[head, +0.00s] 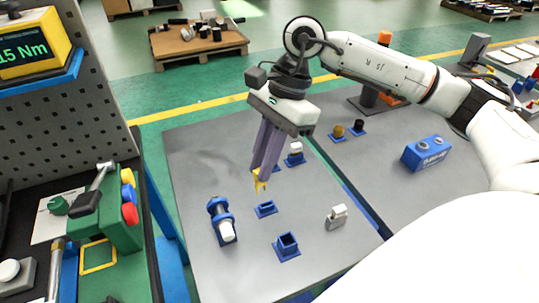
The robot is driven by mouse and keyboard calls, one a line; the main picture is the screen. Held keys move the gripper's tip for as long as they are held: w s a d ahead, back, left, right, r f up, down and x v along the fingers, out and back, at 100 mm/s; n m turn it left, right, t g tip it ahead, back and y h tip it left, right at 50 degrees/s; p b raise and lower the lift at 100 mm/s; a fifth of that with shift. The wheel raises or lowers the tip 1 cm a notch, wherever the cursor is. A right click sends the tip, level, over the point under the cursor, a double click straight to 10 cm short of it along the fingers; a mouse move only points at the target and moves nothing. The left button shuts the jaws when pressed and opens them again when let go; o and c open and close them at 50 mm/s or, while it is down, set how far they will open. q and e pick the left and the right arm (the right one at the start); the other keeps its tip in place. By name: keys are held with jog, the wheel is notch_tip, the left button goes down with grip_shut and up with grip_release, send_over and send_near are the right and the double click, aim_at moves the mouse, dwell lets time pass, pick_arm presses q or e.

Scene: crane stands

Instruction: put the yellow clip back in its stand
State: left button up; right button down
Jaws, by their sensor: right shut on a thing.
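My right gripper (262,175) reaches down over the grey table from the upper right, its long purple fingers shut on the yellow clip (260,185). The clip is small and partly hidden by the fingertips. It appears to be held above the table. A low empty blue stand (265,209) lies just below it in the picture, apart from the clip. A taller empty blue square stand (288,247) is nearer the front. Which of these belongs to the clip cannot be told. My left gripper is not in view.
A blue-and-white cylinder piece (223,222) lies left of the stands, and a white block (337,216) stands to the right. Behind are a blue stand with a white piece (295,155), yellow (338,131) and black (358,125) knobs, and a blue box (426,152).

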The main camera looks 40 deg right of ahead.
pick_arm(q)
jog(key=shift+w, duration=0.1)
pick_arm(e)
jog(key=d+m, duration=0.1)
jog(key=m+t, duration=0.1)
jog(key=m, duration=0.1)
jog(key=shift+w+d+r, duration=0.1)
jog(key=shift+w+d, duration=0.15)
jog(key=shift+d, duration=0.15)
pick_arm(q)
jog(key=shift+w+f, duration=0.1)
